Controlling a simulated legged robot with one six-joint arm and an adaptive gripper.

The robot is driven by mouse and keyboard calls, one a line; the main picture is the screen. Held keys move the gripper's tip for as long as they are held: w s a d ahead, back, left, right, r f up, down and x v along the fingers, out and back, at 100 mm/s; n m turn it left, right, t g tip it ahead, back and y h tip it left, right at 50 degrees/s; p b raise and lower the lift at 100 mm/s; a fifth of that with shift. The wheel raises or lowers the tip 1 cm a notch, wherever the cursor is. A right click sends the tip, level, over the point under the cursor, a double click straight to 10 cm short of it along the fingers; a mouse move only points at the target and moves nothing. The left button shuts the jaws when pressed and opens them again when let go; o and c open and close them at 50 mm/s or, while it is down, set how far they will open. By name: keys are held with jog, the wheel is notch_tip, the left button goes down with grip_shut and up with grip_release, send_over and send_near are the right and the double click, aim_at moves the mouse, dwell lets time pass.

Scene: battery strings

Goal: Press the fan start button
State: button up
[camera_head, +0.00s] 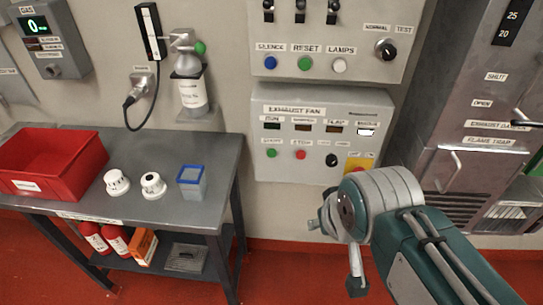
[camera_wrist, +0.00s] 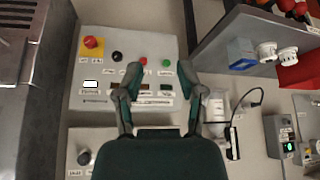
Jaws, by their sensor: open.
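The exhaust fan panel (camera_head: 287,178) is a pale wall box in the head view. Its green start button (camera_head: 271,153) is at lower left, left of the red stop button (camera_head: 300,155). In the wrist view the panel appears upside down, with the green button (camera_wrist: 166,62) right of the red one (camera_wrist: 143,60). My gripper (camera_wrist: 158,76) is open and empty, its fingertips apart in front of the panel. The green button shows between and beyond the fingertips, nearer the right one. In the head view my gripper (camera_head: 337,250) is below and right of the button. No contact shows.
A black knob (camera_head: 331,160) and a red knob on a yellow plate (camera_head: 358,165) share the panel. Another switch panel (camera_head: 325,45) is above. A grey table (camera_head: 180,212) stands left, and a metal cabinet (camera_head: 480,95) stands right.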

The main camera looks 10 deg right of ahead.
grip_shut()
dwell(1.0)
